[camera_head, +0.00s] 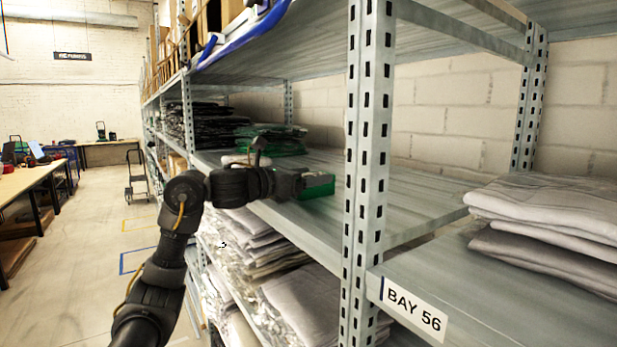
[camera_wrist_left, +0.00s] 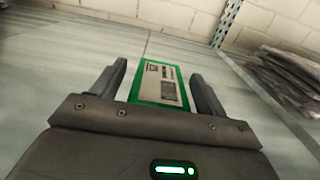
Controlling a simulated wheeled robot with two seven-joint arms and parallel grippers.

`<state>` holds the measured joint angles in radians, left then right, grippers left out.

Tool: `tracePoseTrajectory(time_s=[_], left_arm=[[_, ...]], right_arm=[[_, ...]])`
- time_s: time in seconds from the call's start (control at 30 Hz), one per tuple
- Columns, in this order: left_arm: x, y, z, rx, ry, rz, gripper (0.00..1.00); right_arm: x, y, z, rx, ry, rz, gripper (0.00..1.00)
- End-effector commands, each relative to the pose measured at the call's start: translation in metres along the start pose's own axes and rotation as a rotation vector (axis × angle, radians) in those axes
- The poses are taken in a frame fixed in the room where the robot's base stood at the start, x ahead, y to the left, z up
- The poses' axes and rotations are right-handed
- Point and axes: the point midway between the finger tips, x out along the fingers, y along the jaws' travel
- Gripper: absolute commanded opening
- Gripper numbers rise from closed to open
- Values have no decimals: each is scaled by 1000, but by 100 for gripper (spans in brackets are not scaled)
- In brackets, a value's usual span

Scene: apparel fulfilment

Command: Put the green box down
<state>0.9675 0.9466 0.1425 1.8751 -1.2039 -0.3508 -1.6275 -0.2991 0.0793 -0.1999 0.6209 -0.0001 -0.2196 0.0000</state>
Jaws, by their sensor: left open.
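The green box (camera_head: 318,187) rests on the middle metal shelf, left of the slotted upright. In the left wrist view the green box (camera_wrist_left: 160,84) shows a pale label with print on its top. My left gripper (camera_head: 303,181) reaches in over the shelf from the left. Its two fingers (camera_wrist_left: 162,84) are spread on either side of the box, with a visible gap at each side. Part of the box is hidden behind the gripper in the head view. My right gripper is not in view.
The shelf (camera_head: 420,195) is clear right of the box. Green packs (camera_head: 272,138) and dark packs (camera_head: 200,128) lie farther back. The slotted upright (camera_head: 366,150) stands close to the right. Folded grey garments (camera_head: 550,210) lie on the near shelf labelled BAY 56; more (camera_head: 305,300) lie below.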

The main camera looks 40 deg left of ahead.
Motion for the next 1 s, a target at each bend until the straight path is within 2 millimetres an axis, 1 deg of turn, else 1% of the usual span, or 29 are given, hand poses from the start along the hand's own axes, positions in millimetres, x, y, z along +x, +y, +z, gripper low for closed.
tracePoseTrajectory(time_s=[0.03,0.07,0.17,0.4,0.5,0.6,0.7,0.8,1.0], left_arm=[[0,0,4,-1,-1,0,74],[-1,0,4,0,-1,1,74],[-16,2,-1,4,-1,3,74],[-67,1,-3,7,0,5,74],[-87,1,-3,5,1,5,74],[-102,1,-2,2,0,3,74],[-113,1,-1,1,0,2,74],[-119,0,1,1,0,2,74],[-120,0,2,0,0,0,74]], right_arm=[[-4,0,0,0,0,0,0],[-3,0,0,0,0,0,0],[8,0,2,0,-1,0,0],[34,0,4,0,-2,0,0],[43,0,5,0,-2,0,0],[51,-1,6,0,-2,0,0],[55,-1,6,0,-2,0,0],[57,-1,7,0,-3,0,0],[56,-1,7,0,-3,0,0]])
